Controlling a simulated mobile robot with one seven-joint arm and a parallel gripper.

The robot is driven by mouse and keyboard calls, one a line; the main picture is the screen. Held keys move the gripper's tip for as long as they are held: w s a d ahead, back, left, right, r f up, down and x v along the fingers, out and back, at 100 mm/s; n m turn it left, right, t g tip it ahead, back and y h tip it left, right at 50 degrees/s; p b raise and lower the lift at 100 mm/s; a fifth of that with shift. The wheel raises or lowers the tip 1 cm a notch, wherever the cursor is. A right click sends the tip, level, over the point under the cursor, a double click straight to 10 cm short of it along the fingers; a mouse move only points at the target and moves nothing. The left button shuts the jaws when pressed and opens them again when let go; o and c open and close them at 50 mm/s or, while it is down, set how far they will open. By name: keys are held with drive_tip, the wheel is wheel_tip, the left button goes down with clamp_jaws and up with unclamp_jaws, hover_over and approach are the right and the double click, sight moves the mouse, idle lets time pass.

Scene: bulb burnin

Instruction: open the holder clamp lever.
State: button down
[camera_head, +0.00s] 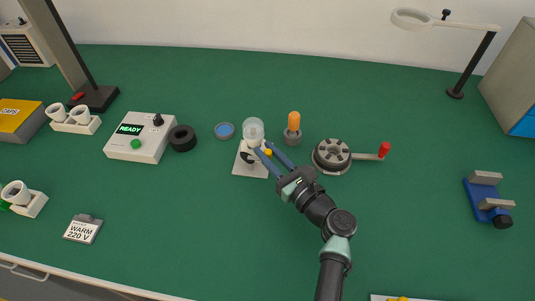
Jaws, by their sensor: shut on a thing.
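The bulb holder has a pale square base plate (249,168) and stands left of the middle of the green table. A clear glass bulb (253,131) sits upright on it. The clamp lever shows as a small yellow tip (268,153) at the holder's right side. My gripper (262,147) reaches in from the lower right, with its two blue fingers on either side of the yellow tip, shut on it. The fingers hide part of the holder and most of the lever, so its angle cannot be told.
An orange-handled tool in a grey cup (293,135) and a round crank device (332,156) with a red knob stand close right of my gripper. A blue-topped disc (224,131), black ring (182,138) and READY box (141,138) stand left.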

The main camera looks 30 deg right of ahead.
drive_tip(key=shift+y, duration=0.3)
drive_tip(key=c, duration=0.7)
unclamp_jaws()
drive_tip(key=v, duration=1.3)
drive_tip(key=shift+r+p, duration=0.15)
drive_tip(key=shift+p, duration=0.2)
